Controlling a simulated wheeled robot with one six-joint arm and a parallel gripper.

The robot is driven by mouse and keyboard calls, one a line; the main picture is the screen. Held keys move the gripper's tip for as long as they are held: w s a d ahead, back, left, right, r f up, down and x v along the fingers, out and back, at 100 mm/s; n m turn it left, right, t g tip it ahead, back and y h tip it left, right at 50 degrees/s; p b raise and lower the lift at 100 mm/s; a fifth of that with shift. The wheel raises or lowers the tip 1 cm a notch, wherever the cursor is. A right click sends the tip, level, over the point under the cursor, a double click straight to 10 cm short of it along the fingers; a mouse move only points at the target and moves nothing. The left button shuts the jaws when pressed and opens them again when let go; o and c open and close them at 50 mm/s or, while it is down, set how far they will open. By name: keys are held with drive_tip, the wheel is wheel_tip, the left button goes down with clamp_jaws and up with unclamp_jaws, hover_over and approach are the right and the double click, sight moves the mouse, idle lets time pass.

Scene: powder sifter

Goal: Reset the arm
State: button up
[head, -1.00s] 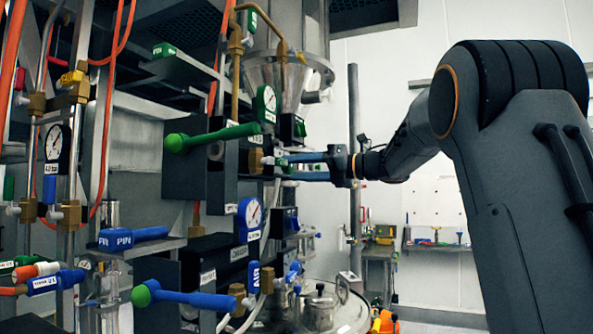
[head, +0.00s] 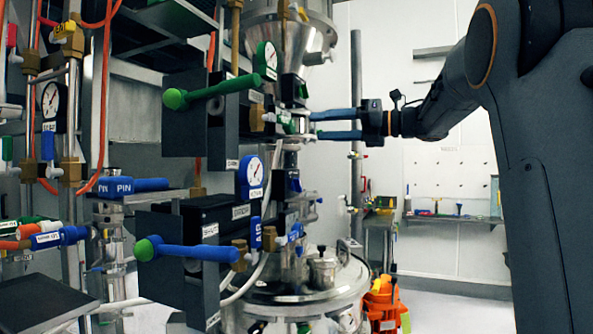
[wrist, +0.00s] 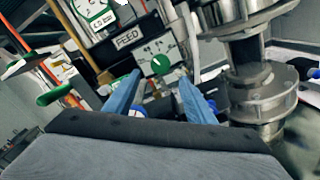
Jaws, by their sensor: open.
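My gripper (head: 312,125) reaches in from the right in the head view, with its two blue fingers pointing left toward the sifter's control boxes. In the wrist view the fingers (wrist: 158,100) are spread apart with nothing between them. Beyond the fingertips is a panel labelled FEED with a green knob (wrist: 160,64). The fingers look apart from the knob in the wrist view. My arm stretches across the right side of the head view.
A green-handled lever (head: 212,92) and a blue lever (head: 190,252) stick out from black boxes at left. Gauges, pipes and orange hoses crowd the left. The steel vessel (head: 330,280) stands below my gripper. An orange object (head: 382,305) is on the floor.

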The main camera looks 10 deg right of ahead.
drive_tip(key=w+d+f+m+t+h, duration=0.1)
drive_tip(key=w+f+m+t+h, duration=0.7)
drive_tip(key=m, duration=0.8)
drive_tip(key=s+d+f+m+g+h, duration=0.1)
drive_tip(key=s+f+m+g+h, duration=0.2)
drive_tip(key=f+m, duration=0.6)
drive_tip(key=s+f+m+g+h, duration=0.2)
drive_tip(key=s+f+m+h, duration=0.15)
drive_tip(key=f, duration=1.05)
drive_tip(key=s+a+f+m+g+h, duration=0.1)
drive_tip(key=s+a+f+m+g, duration=0.2)
drive_tip(key=s+f+m+g, duration=0.85)
drive_tip(key=s+a+f, duration=0.2)
drive_tip(key=s+f, duration=0.5)
drive_tip(key=s, duration=0.3)
drive_tip(key=s+a+f+g, duration=0.1)
drive_tip(key=s+a+f, duration=0.2)
drive_tip(key=s+f, duration=0.4)
drive_tip(key=s+y, duration=0.1)
drive_tip(key=s, duration=0.3)
